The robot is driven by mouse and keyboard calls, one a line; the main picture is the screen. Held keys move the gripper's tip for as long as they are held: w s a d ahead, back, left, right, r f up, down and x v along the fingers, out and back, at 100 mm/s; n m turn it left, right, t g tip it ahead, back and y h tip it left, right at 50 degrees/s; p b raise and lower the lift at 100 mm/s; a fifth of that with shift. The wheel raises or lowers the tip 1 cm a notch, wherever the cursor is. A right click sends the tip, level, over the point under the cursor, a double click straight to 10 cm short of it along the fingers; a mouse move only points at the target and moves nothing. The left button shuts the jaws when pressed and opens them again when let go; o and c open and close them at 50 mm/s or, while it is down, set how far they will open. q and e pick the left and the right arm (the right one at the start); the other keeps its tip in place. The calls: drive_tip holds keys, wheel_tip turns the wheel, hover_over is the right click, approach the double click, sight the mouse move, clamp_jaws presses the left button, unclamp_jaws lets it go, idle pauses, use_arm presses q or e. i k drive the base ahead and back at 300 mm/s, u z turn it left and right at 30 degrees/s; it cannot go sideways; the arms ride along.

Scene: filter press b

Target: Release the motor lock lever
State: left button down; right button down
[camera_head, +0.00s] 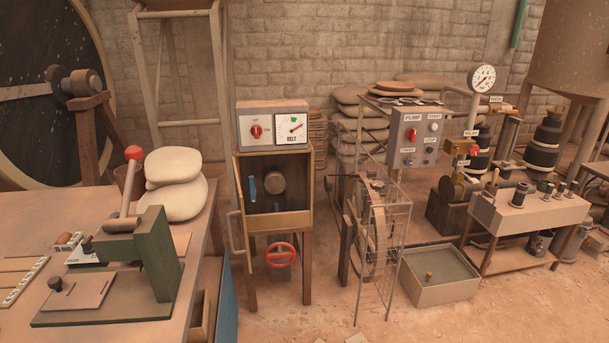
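Neither of my grippers is in view. No lever carries a label I can read as motor lock. On the right, a yellow part with a red knob (474,150) sits by small white tags, too small to read surely. It stands beside a grey panel (417,135) marked PUMP and START. In the middle, an open wooden cabinet (306,190) holds a blue upright handle (252,186) and a dark round part (275,181). At the left, a green bench press (158,252) has a raised lever with a red ball (133,153).
A BELT gauge box (272,126) tops the cabinet, and a red handwheel (280,254) sits below. A wire guard (400,225) encloses a wheel right of it. A grey bin (438,285) stands on the floor.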

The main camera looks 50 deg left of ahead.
sight(252, 189)
drive_tip(key=u, duration=0.05)
drive_tip(key=i, duration=1.4)
drive_tip(key=u, duration=0.9)
drive_tip(key=i, duration=1)
drive_tip(key=u, duration=0.6)
